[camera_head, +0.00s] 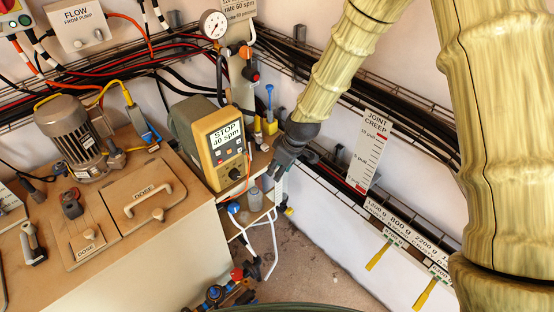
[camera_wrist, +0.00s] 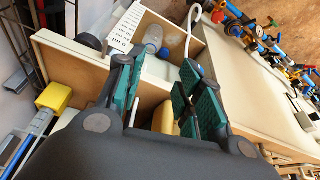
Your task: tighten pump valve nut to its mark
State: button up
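A yellow-and-grey pump unit (camera_head: 212,142) with a display reading "STOP 40 spm" stands at the bench's right end. No valve nut or mark on one can be told apart in either view. My gripper (camera_head: 274,183) points down just right of the pump unit, above a small shelf with bottles. In the wrist view my gripper (camera_wrist: 157,66) shows its green-padded fingers apart, with a clear gap between them. A yellow piece (camera_wrist: 166,118) shows in the gap, farther down; I cannot tell what it is or whether a finger touches it. The right finger hides part of the shelf.
A grey bottle (camera_head: 255,199) stands on the shelf below my gripper; a clear bottle (camera_wrist: 153,38) shows in the wrist view. A gauge (camera_head: 213,24) and cables line the wall. A motor (camera_head: 70,135) sits on the bench. Blue-and-red valves (camera_head: 215,293) lie low. Floor (camera_head: 310,268) is partly clear.

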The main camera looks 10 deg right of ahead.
jog(key=s+d+f+m+b, duration=0.1)
jog(key=s+f+b, duration=0.3)
jog(key=f, duration=0.7)
jog(key=shift+s+d+f+b, duration=0.2)
jog(key=shift+d+b, duration=0.3)
jog(key=shift+b, duration=0.3)
